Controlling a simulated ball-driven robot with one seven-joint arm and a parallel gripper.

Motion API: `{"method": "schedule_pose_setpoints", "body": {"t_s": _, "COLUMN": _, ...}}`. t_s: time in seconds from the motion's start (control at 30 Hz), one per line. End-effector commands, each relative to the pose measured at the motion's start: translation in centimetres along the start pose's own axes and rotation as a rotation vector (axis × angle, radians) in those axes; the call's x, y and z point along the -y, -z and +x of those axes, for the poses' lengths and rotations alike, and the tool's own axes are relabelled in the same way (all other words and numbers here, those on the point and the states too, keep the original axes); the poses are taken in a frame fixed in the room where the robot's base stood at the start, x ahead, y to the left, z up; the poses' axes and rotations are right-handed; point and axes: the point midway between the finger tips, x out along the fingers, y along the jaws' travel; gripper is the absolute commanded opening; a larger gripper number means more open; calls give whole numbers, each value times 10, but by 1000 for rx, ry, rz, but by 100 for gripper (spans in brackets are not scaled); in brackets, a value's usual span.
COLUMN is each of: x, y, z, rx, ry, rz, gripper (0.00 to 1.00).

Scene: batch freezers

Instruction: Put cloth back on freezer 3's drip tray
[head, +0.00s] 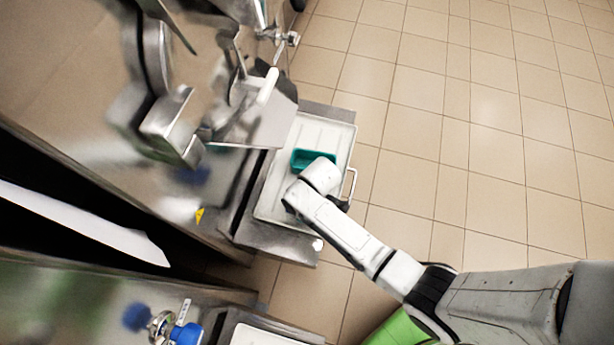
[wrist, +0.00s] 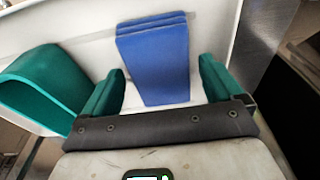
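A blue, layered piece that looks like a folded cloth (wrist: 155,55) lies on a white surface in the wrist view. My gripper (wrist: 162,85) is open, with its teal fingers on either side of the blue piece and small gaps beside it. In the head view my gripper (head: 310,185) is over a white tray (head: 275,195) at the machine's front; its fingers and the blue piece are hidden there. No freezer number is legible.
A teal curved item (wrist: 45,85) lies left of my fingers; a teal item (head: 313,158) also shows on the tray in the head view. A steel machine with a white-handled lever (head: 267,86) stands beside the tray. Tiled floor (head: 480,120) is clear on the right.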

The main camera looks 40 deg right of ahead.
Motion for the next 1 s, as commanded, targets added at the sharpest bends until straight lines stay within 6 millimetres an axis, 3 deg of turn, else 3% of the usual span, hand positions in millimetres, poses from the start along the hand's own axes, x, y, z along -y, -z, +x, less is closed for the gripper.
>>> {"method": "schedule_pose_setpoints", "body": {"t_s": 0.37, "x": 0, "y": 1, "z": -6, "rx": -2, "ry": -1, "rz": 0, "gripper": 97}}
{"method": "schedule_pose_setpoints", "body": {"t_s": 0.57, "x": -1, "y": 0, "z": -36, "rx": -3, "ry": -2, "rz": 1, "gripper": 97}}
{"method": "schedule_pose_setpoints", "body": {"t_s": 0.8, "x": -1, "y": 1, "z": -85, "rx": -3, "ry": -2, "rz": 0, "gripper": 97}}
{"method": "schedule_pose_setpoints", "body": {"t_s": 1.0, "x": 0, "y": 0, "z": -112, "rx": -1, "ry": -1, "rz": 0, "gripper": 97}}
